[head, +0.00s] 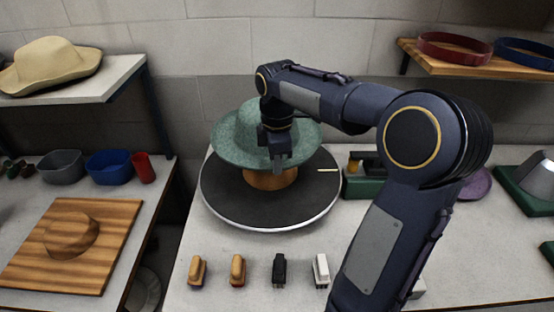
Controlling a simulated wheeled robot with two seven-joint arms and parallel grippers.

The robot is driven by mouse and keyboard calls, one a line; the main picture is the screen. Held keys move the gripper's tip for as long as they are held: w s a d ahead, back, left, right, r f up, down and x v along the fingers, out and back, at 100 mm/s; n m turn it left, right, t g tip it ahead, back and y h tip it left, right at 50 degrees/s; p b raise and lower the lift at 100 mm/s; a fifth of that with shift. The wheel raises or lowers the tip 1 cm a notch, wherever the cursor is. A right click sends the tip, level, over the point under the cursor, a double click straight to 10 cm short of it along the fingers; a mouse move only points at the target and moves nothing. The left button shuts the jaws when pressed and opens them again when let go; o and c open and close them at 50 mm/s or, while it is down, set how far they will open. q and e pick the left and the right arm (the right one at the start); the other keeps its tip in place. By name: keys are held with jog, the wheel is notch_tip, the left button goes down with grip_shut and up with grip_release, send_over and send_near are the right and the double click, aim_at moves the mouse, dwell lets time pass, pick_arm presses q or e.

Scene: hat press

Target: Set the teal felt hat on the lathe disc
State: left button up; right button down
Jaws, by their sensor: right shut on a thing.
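The teal felt hat (236,138) is over the back part of the round black lathe disc (230,196), crown up. A round wooden block (272,180) shows under the front of its brim, at the middle of the disc. My right gripper (280,160) is shut on the hat at its near side, fingers pointing down. The gripper and wrist hide part of the crown and brim. I cannot tell whether the hat touches the block. My left gripper is out of view.
Several small brushes (238,270) stand in a row in front of the disc. A green box (362,180) is close to the disc's right. At left are a wooden board (110,228), bowls (108,168) and a shelf with a cream hat (50,65). Hat bands (455,48) lie on the right shelf.

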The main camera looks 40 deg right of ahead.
notch_tip(320, 180, down, 10)
jog(key=b, duration=0.7)
jog(key=shift+r, duration=0.2)
jog(key=shift+f+b, duration=0.45)
jog(key=shift+f, duration=0.25)
jog(key=c, duration=1.4)
grip_release()
jog(key=shift+c, duration=0.2)
notch_tip(320, 180, up, 8)
jog(key=shift+s+f, duration=0.1)
